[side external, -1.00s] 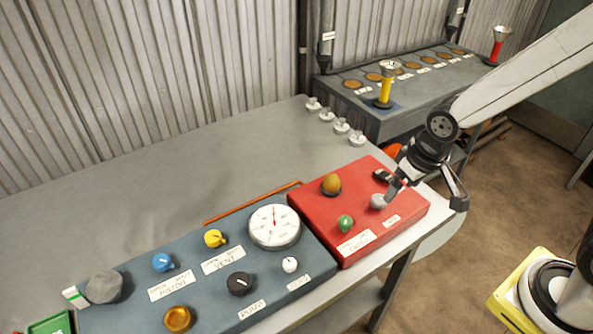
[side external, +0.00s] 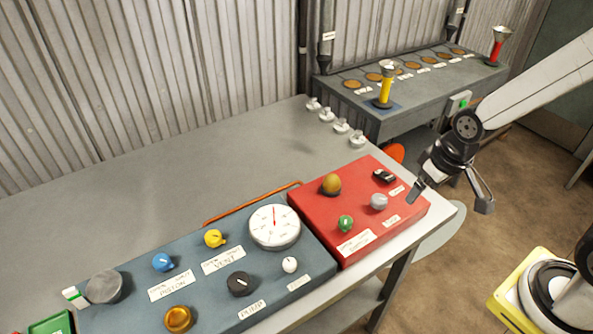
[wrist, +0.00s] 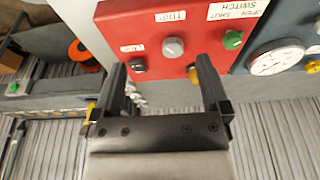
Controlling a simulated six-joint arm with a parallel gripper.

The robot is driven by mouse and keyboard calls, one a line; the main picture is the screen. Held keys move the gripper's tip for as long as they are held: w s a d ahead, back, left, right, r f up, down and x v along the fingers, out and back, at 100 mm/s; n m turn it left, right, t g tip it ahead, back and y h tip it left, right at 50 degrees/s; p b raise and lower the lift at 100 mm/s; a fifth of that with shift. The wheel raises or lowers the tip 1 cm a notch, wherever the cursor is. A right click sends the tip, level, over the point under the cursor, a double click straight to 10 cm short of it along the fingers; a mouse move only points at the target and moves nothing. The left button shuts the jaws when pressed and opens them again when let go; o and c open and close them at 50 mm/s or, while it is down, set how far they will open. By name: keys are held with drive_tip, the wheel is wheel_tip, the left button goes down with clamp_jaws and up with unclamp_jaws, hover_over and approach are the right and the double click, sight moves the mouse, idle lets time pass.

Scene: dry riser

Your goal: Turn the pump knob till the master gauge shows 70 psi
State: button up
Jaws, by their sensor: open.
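The black pump knob (side external: 239,283) sits on the blue panel (side external: 205,265) above the PUMP label, its white mark visible. The round white master gauge (side external: 275,227) is at that panel's right end. Its red needle points nearly straight up; the numbers are too small to read. The gauge also shows at the right of the wrist view (wrist: 277,57); the pump knob is not recognisable there. My gripper (side external: 450,197) is open and empty, off the right end of the red box, well away from the pump knob. In the wrist view its fingers (wrist: 162,66) are spread.
The red box (side external: 355,205) carries a grey knob (side external: 379,201), a green knob (side external: 346,223), an amber dome (side external: 331,184) and a black switch (side external: 384,176). Blue (side external: 163,262), yellow (side external: 214,238) and small white (side external: 290,265) knobs share the blue panel.

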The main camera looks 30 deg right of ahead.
drive_tip(key=n+g, duration=0.3)
drive_tip(key=n, duration=0.5)
hover_over(239, 280)
drive_tip(key=shift+f, duration=0.8)
drive_tip(key=shift+f, duration=0.1)
drive_tip(key=shift+f, duration=3.8)
